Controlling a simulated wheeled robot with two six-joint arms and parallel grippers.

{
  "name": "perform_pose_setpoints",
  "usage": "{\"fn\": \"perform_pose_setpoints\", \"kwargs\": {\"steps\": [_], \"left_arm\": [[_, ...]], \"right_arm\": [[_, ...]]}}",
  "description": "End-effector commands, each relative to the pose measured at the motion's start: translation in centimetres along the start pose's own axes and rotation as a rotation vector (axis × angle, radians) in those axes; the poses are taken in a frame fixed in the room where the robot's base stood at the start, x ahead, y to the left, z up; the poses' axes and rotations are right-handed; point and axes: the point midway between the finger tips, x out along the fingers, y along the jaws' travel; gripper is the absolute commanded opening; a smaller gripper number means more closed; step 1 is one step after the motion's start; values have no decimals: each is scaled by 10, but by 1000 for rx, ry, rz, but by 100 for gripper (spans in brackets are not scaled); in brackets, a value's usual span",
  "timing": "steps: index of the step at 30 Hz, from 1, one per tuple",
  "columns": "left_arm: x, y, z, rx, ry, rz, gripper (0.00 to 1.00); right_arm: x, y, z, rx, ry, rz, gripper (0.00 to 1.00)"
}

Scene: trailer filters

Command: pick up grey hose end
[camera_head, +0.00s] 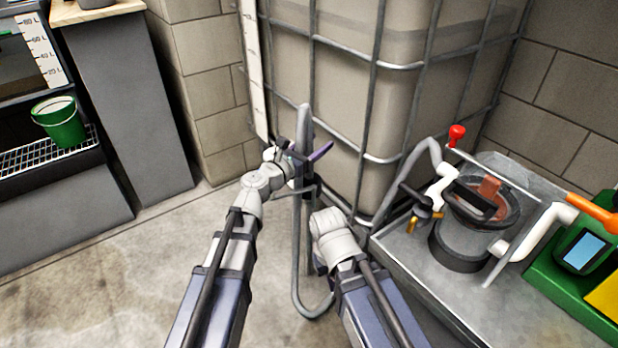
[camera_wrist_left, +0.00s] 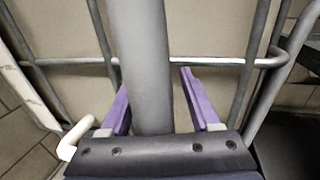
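The grey hose end (camera_head: 304,118) stands upright in front of the caged tank, its tip pointing up. In the left wrist view the grey hose (camera_wrist_left: 145,55) runs between the two purple fingers. My left gripper (camera_head: 308,152) is open around the hose, with a visible gap between the hose and the right-hand finger (camera_wrist_left: 198,98). Below, the grey hose hangs down and loops near the floor (camera_head: 298,285). My right gripper (camera_head: 318,200) is lower, close to the hose. Its fingers are not clearly visible, so I cannot tell their opening.
A large caged tank (camera_head: 415,95) stands right behind the hose. At right a metal bench (camera_head: 425,275) carries a filter housing (camera_head: 465,240), pipes, a red-knobbed valve (camera_head: 456,134) and a green device (camera_head: 565,275). A green bucket (camera_head: 60,122) sits at left. The concrete floor is clear at lower left.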

Motion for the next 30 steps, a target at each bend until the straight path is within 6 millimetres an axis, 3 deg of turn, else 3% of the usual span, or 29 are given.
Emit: {"fn": "perform_pose_setpoints", "kwargs": {"steps": [2,16,30], "left_arm": [[0,0,0,0,0,0,53],[0,0,0,0,0,0,0],[0,0,0,0,0,0,0]], "right_arm": [[0,0,0,0,0,0,0],[0,0,0,0,0,0,0],[0,0,0,0,0,0,0]]}}
